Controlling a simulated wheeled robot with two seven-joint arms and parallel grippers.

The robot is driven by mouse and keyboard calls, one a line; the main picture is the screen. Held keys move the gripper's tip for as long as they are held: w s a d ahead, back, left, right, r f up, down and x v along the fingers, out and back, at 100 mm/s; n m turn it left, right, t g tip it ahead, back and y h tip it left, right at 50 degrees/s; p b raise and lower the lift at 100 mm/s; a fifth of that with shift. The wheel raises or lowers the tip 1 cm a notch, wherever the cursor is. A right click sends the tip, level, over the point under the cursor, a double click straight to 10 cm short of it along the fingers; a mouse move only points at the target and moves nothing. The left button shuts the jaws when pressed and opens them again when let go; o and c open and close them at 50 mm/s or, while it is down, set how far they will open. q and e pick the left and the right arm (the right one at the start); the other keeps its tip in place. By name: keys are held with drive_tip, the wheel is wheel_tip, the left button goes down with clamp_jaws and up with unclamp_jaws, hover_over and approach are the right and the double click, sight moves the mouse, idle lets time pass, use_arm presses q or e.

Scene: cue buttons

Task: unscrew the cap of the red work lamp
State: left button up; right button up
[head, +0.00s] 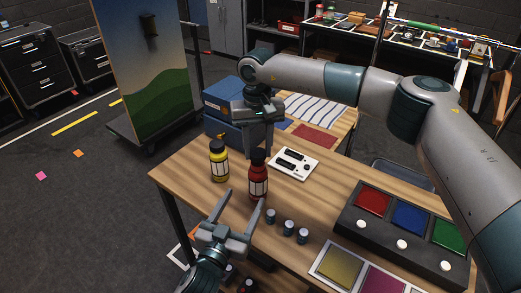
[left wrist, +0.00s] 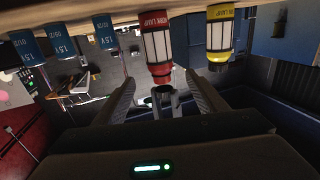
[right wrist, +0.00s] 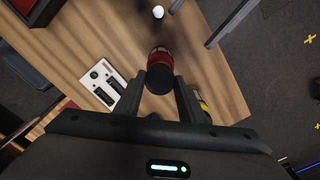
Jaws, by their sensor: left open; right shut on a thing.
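The red work lamp (head: 258,184) stands upright on the wooden table. It has a pale label and a dark cap (right wrist: 159,79). My right gripper (head: 259,153) comes down from above, its fingers on either side of the cap and shut on it. My left gripper (head: 245,197) is open and empty, in front of the lamp. In the left wrist view, which is upside down, the red lamp (left wrist: 157,45) shows between and beyond the open fingers. The yellow work lamp (head: 219,163) stands to the left of the red one; it also shows in the left wrist view (left wrist: 219,35).
Several batteries (head: 288,227) stand right of the lamp. A dark panel with red, blue and green buttons (head: 402,235) is at the right. A blue box (head: 226,120) stands behind the lamps.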

use_arm(q)
drive_tip(key=shift+a+f, duration=0.1)
